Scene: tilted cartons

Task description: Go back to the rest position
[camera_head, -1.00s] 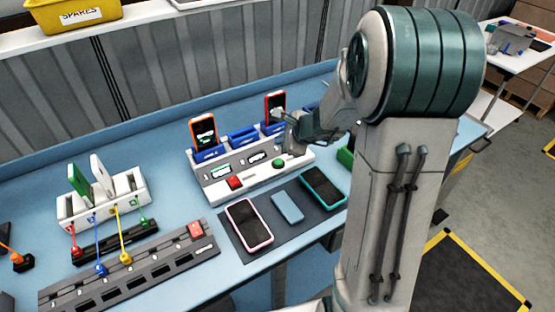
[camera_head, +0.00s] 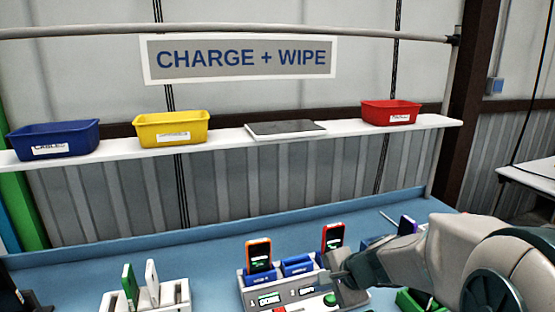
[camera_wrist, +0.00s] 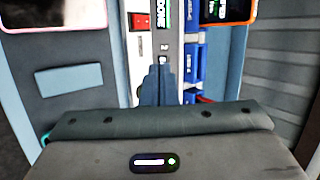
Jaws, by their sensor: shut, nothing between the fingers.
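My gripper (camera_head: 336,274) hangs over the charging station at the lower right of the head view, just below a red-cased phone (camera_head: 333,238). The station's lower part is cut off in the head view.
A white rack (camera_head: 176,300) holds two upright slabs at the lower left. A purple item (camera_head: 407,225) stands near my arm. A shelf (camera_head: 226,138) carries blue, yellow and red bins. A blue-grey pad (camera_wrist: 69,80) lies on the dark mat. Space above the bench is open.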

